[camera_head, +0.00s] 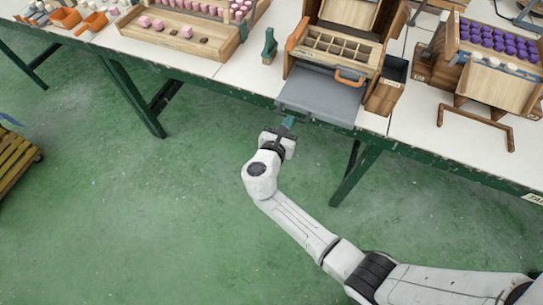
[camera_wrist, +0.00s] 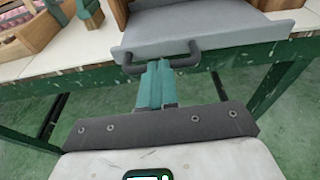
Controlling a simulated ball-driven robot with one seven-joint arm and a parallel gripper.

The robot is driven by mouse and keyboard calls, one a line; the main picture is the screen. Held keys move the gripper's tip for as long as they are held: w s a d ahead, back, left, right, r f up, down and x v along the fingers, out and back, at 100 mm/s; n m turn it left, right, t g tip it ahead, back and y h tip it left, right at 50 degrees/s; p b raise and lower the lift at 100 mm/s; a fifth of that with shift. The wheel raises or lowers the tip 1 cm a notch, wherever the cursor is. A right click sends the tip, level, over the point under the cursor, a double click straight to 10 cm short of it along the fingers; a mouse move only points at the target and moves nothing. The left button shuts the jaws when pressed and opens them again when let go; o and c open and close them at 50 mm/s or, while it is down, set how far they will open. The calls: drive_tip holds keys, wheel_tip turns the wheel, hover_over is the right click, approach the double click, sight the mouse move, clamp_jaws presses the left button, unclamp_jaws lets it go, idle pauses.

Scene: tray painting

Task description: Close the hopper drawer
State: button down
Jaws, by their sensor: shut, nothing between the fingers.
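The grey hopper drawer (camera_head: 318,100) stands pulled out of the wooden unit (camera_head: 296,67) and reaches over the table's front edge. In the wrist view the drawer (camera_wrist: 205,28) fills the upper middle, with a dark bar handle (camera_wrist: 187,60) on its front. My gripper (camera_head: 288,122) is just in front of the drawer's front edge. Its teal fingers (camera_wrist: 158,66) are shut together and empty, with their tips at the handle's opening. I cannot tell whether they touch the handle or drawer front.
An orange handle (camera_head: 350,78) sits above the drawer beside a compartment tray (camera_head: 338,45). A dark open bin (camera_head: 388,85) stands to the right, and a green-handled tool (camera_head: 269,47) to the left. A wooden rack with purple pieces (camera_head: 498,40) is farther right. The green floor in front is clear.

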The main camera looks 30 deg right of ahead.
sight(297, 105)
drive_tip(key=x, duration=0.2)
drive_tip(key=r+b+x, duration=0.1)
drive_tip(key=x, duration=0.4)
drive_tip(key=shift+w+d+r, duration=0.15)
drive_tip(key=shift+w+d, duration=0.1)
drive_tip(key=shift+d, duration=0.15)
drive_tip(key=shift+w+d+r, duration=0.15)
drive_tip(key=shift+w+d, duration=0.05)
drive_tip(key=shift+r, duration=0.1)
drive_tip(key=shift+s+a+r, duration=0.1)
drive_tip(key=shift+s+a, duration=0.15)
drive_tip(key=p+v, duration=0.1)
drive_tip(key=v, duration=1.2)
drive_tip(key=shift+s+a+f, duration=0.25)
drive_tip(key=shift+a, duration=0.1)
